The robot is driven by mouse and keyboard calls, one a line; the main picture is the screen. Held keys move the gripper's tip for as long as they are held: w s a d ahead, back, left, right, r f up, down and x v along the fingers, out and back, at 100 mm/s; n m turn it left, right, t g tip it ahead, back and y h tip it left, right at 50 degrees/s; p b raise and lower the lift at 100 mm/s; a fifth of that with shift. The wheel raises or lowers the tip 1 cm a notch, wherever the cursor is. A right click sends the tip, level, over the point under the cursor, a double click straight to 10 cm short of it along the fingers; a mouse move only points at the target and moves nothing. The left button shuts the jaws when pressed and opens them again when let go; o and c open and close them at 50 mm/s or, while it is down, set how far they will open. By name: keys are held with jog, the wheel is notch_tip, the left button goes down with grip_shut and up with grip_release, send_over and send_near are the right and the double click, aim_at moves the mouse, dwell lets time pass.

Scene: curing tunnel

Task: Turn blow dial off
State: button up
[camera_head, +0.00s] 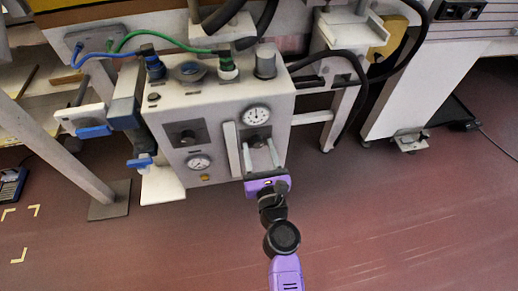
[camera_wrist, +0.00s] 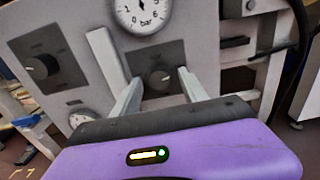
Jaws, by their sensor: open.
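A grey control box (camera_head: 225,105) carries two dark square plates, each with a round dial. The right dial (camera_wrist: 159,77) sits below the larger pressure gauge (camera_wrist: 142,12) and shows between my fingers. The left dial (camera_wrist: 40,67) is on the other plate, above a smaller gauge (camera_wrist: 82,118); it also shows in the head view (camera_head: 187,138). Labels near the dials are too small to read, so I cannot tell which is the blow dial. My purple gripper (camera_head: 258,150) is open, its fingers pointing at the right dial, one on either side. Contact cannot be told.
A light vertical bar (camera_head: 232,148) stands on the box front, left of the right dial. Blue-handled fittings (camera_head: 95,131) stick out at the box's left. A black hose (camera_head: 352,62) curves at its right. The red floor in front is clear.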

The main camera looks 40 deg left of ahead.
jog(key=shift+c, duration=0.2)
grip_shut()
